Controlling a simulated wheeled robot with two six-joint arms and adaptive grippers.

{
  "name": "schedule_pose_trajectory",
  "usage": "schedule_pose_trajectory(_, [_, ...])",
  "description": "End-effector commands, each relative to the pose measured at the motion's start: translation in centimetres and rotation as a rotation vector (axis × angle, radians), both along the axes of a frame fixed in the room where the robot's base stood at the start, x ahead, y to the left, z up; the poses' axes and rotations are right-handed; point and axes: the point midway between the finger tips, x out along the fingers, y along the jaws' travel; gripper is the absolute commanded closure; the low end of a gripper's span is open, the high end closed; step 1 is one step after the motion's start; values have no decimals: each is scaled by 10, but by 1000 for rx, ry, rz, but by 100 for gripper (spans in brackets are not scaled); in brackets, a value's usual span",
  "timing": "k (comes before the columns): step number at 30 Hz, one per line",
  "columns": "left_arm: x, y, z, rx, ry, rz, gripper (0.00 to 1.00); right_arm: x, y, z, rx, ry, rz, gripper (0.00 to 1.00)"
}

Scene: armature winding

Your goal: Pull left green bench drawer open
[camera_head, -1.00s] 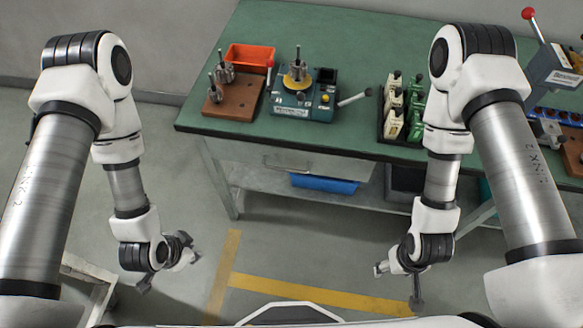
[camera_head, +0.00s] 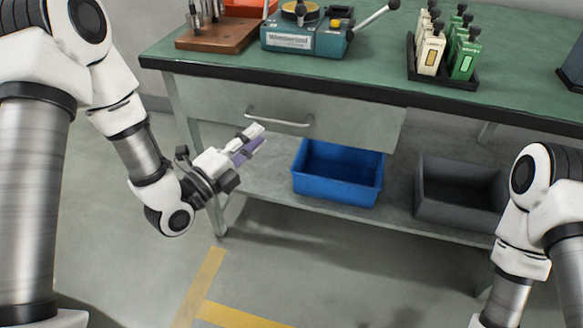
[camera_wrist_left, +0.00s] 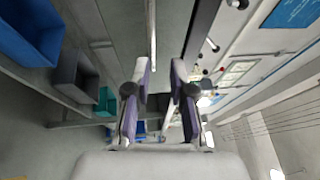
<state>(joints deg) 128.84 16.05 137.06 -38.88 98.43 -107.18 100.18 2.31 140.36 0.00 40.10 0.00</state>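The left green bench drawer has a grey front (camera_head: 350,125) under the green bench top (camera_head: 370,65). It looks shut. Its horizontal bar handle (camera_head: 279,121) is near the front's left part. My left gripper (camera_head: 254,144) is in front of the drawer, just below and left of the handle in the head view, pointing toward the bench. In the left wrist view its two fingers (camera_wrist_left: 161,75) are apart with nothing held between them. A long thin bar, apparently the handle (camera_wrist_left: 152,35), runs ahead of the fingers there. My right gripper is out of the frame.
A blue bin (camera_head: 337,178) and a dark grey bin (camera_head: 460,188) sit on the lower shelf (camera_head: 265,184). A bench leg (camera_head: 186,115) stands left of the drawer. On top are a wooden block (camera_head: 215,37), a teal device (camera_head: 300,38) and a black tray (camera_head: 443,77). Floor in front is clear.

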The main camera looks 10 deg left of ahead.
Motion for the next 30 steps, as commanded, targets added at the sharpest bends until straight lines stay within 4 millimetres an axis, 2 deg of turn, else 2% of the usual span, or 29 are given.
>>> schedule_pose_trajectory(1, [2,2,-22,-4,-22,5,77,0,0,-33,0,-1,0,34])
schedule_pose_trajectory(3, [3,4,-22,-7,-39,9,77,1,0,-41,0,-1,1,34])
schedule_pose_trajectory(8, [9,0,-14,-4,-52,6,77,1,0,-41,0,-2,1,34])
schedule_pose_trajectory(19, [66,-26,-3,-2,-50,8,77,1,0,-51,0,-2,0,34])
schedule_pose_trajectory(22, [73,-29,-2,-5,-48,8,77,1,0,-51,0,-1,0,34])
schedule_pose_trajectory(28, [73,-29,-1,-5,-47,9,77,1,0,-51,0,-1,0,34])
schedule_pose_trajectory(29, [73,-29,-1,-5,-47,9,81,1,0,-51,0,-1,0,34])
schedule_pose_trajectory(30, [73,-29,-1,-5,-47,9,95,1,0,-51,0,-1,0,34])
